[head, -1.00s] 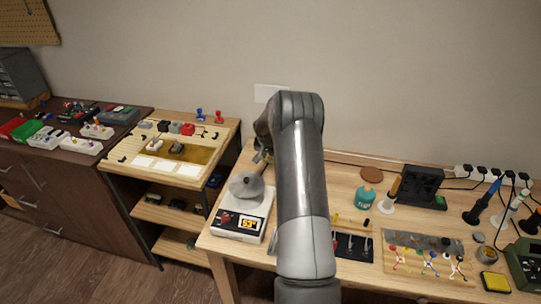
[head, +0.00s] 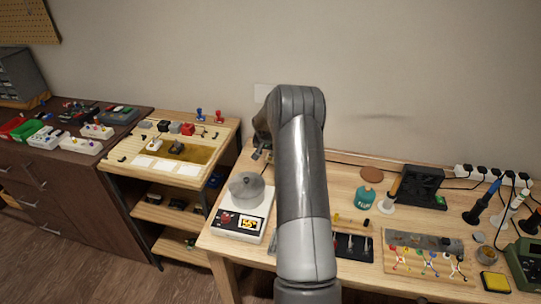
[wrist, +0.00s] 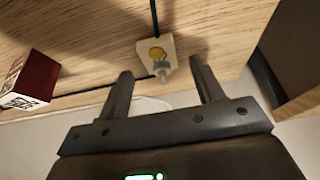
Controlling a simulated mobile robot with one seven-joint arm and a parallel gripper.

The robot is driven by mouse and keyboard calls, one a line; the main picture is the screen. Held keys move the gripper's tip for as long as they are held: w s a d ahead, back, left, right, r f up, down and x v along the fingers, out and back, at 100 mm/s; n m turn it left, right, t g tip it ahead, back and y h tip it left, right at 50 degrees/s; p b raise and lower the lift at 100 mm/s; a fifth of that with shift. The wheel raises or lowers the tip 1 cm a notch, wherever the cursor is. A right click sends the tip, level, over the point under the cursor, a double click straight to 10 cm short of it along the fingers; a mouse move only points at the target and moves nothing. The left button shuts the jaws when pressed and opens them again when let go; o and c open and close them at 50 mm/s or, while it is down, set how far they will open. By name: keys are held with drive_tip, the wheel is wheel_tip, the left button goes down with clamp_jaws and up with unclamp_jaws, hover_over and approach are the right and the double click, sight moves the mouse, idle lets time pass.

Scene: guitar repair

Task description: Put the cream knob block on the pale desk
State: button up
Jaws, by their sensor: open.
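The cream knob block (wrist: 158,52), with a yellow top and a small greyish knob, rests on a pale wood surface (wrist: 220,35) in the wrist view. My gripper (wrist: 160,68) is open, its two fingers on either side of the block's near end, with gaps and no visible contact. In the head view my gripper (head: 261,150) is over the back left corner of the long pale wooden desk (head: 345,188), partly hidden by my arm. I cannot pick out the block there.
A red and white box (wrist: 30,80) stands left in the wrist view, and a dark cable runs past the block. A grey round pot-like thing (head: 246,187) sits on a white device (head: 240,218). A lighter wooden bench (head: 115,160) stands left of the desk, across a gap.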

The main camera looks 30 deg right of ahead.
drive_tip(key=s+a+r+n, duration=0.1)
drive_tip(key=s+a+r, duration=0.4)
drive_tip(key=a+r, duration=0.3)
drive_tip(key=s+a+r+n+t, duration=0.15)
drive_tip(key=s+a+r, duration=0.4)
drive_tip(key=r, duration=0.55)
drive_tip(key=s+a+r+n+g, duration=0.1)
drive_tip(key=s+a+r, duration=0.5)
drive_tip(key=r, duration=0.3)
drive_tip(key=s+a+n+y, duration=0.1)
drive_tip(key=s+a, duration=0.3)
drive_tip(key=s, duration=0.4)
drive_tip(key=s+a+r+n+t+y, duration=0.1)
drive_tip(key=s+a+n, duration=0.1)
drive_tip(key=s+a, duration=0.3)
drive_tip(key=s+a+r+n+t+y, duration=0.1)
drive_tip(key=s+a, duration=0.3)
drive_tip(key=s, duration=0.9)
drive_tip(key=shift+a+n, duration=0.4)
drive_tip(key=shift+n, duration=0.35)
